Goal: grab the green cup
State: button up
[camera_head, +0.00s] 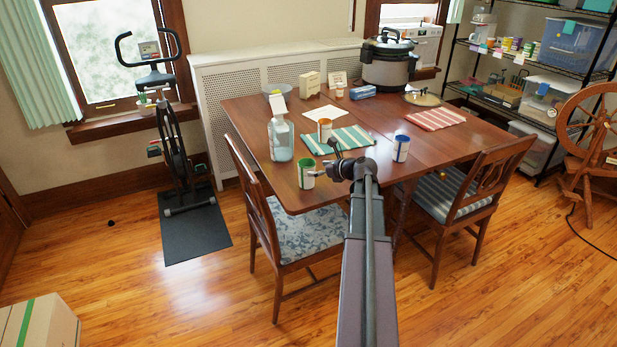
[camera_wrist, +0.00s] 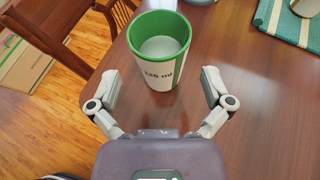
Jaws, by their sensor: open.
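The green cup (camera_head: 306,175) stands upright near the front left edge of the wooden table (camera_head: 270,188). In the wrist view the green cup (camera_wrist: 160,62) is white outside with a green rim and inside, and is marked "125 ml". My gripper (camera_wrist: 163,85) is open, its two fingers spread to the left and right at the near side of the cup, with the cup just ahead of the gap. I see no finger contact. In the head view my gripper (camera_head: 322,172) is beside the cup, to its right, and its fingers are hard to make out.
A clear bottle (camera_head: 281,140) stands behind the green cup. Chairs (camera_head: 290,225) flank the near table edge. A large cooker (camera_head: 389,62) stands at the back.

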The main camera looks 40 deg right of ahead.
jog(key=shift+b+x, duration=1.05)
jog(key=shift+x, duration=1.5)
jog(key=shift+f, duration=0.1)
jog(key=c, duration=1.1)
